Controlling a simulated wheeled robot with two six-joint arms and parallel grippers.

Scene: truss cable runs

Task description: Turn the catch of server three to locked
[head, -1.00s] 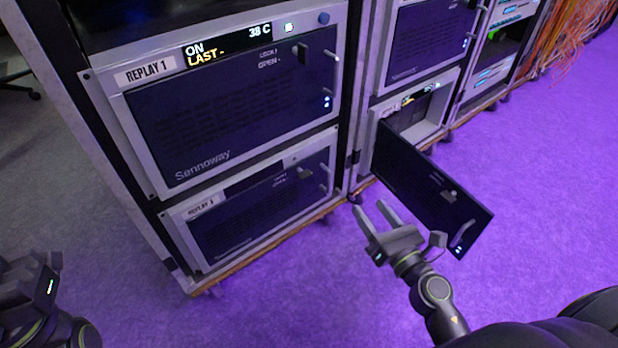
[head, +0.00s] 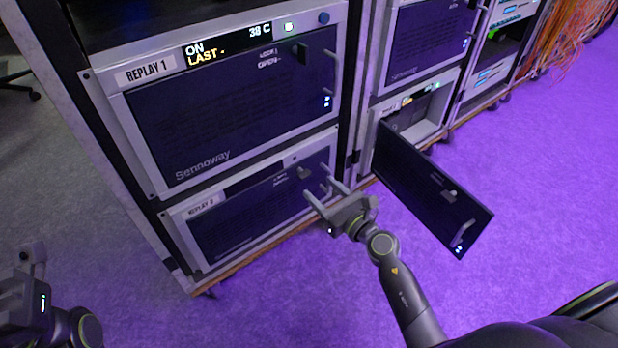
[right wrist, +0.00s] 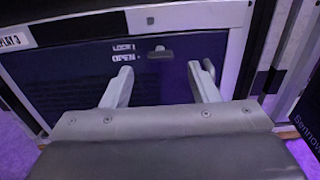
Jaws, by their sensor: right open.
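Server three (head: 262,215) is the lower unit in the left rack, with its dark front door closed. The catch also shows in the head view (head: 304,173). My right gripper (head: 319,187) is open and empty, its fingers (right wrist: 166,75) pointing at the door below the catch, apparently apart from it. My left gripper (head: 28,280) is at the lower left, away from the racks.
Server Replay 1 (head: 235,110) sits above, door closed. To the right, a lower unit's door (head: 430,190) swings out open into the room, close to my right arm. Orange cables (head: 570,40) hang at the far right. The purple floor in front is clear.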

